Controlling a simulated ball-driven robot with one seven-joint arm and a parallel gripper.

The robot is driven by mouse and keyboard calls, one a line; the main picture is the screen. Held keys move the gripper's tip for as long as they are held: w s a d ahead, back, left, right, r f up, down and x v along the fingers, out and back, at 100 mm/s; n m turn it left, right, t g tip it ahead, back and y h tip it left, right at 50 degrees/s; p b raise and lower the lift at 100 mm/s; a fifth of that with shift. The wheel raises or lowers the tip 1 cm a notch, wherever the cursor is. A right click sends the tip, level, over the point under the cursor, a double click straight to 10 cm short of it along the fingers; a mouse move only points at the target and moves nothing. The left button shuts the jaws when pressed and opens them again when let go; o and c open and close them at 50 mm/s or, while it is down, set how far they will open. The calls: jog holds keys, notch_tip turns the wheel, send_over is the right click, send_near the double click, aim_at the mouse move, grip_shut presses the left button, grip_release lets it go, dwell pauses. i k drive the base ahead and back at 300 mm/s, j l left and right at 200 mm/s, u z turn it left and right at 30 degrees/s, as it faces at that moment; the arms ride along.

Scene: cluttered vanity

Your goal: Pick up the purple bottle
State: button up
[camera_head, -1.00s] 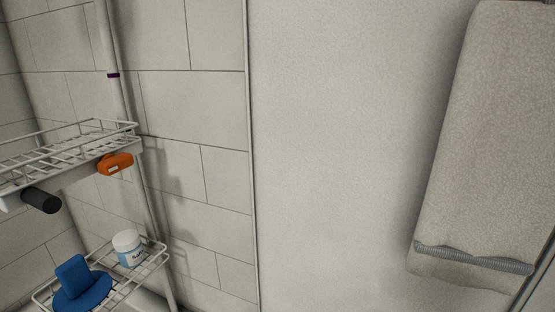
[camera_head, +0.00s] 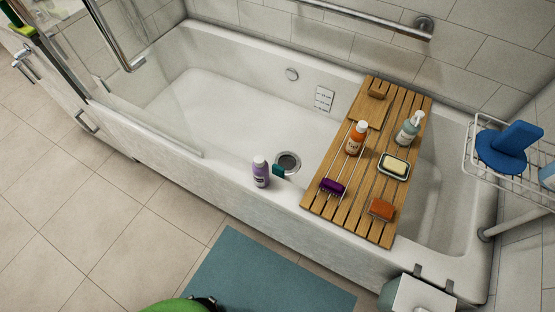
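The purple bottle (camera_head: 261,172) has a pale cap and a label. It stands upright on the near rim of the white bathtub (camera_head: 190,180), left of the wooden bath tray. A small dark teal object (camera_head: 278,171) is just to its right on the rim. I do not see my gripper in this view. Only a green rounded shape with a dark part shows at the bottom edge, probably part of my own body.
The wooden tray (camera_head: 345,150) spans the tub and bears an orange bottle (camera_head: 356,138), a pump bottle (camera_head: 409,128), a soap dish (camera_head: 393,167) and an orange bar (camera_head: 381,209). A wire shelf (camera_head: 478,160) stands right. A teal mat (camera_head: 262,274) lies on open tiled floor.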

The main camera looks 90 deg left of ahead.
aim_at(260, 166)
jog(key=l+u, duration=0.1)
jog(key=u, duration=0.75)
jog(key=l+u, duration=0.15)
jog(key=u, duration=0.7)
jog(key=k+l+u, duration=0.1)
jog(key=u, duration=0.35)
jog(key=i+j, duration=0.15)
jog(key=j, duration=0.2)
jog(key=i+j, duration=0.15)
jog(key=j, duration=0.2)
jog(key=i+j, duration=0.2)
jog(key=j, duration=0.15)
jog(key=z, duration=0.05)
